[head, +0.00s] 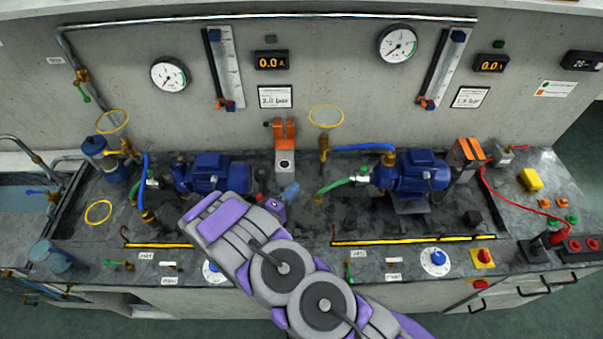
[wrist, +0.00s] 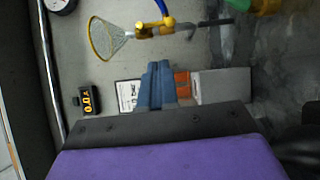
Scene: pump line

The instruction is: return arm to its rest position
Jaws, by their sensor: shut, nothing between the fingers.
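My gripper (head: 290,190) shows small and blue at the middle of the bench in the head view, beyond my purple and grey arm. In the wrist view my gripper's blue fingers (wrist: 158,75) are together with nothing between them. They point at the back of the bench, near an orange-topped device (head: 285,142). The device shows partly behind the fingers in the wrist view (wrist: 183,84). My arm is folded over the front middle of the bench and hides part of it.
A blue pump (head: 215,173) stands left of my gripper and another blue pump (head: 412,173) stands to the right. A yellow hoop (head: 326,116) is on the back side, near pipework. Yellow strips (head: 415,240) and a blue-knobbed dial (head: 437,260) lie along the front.

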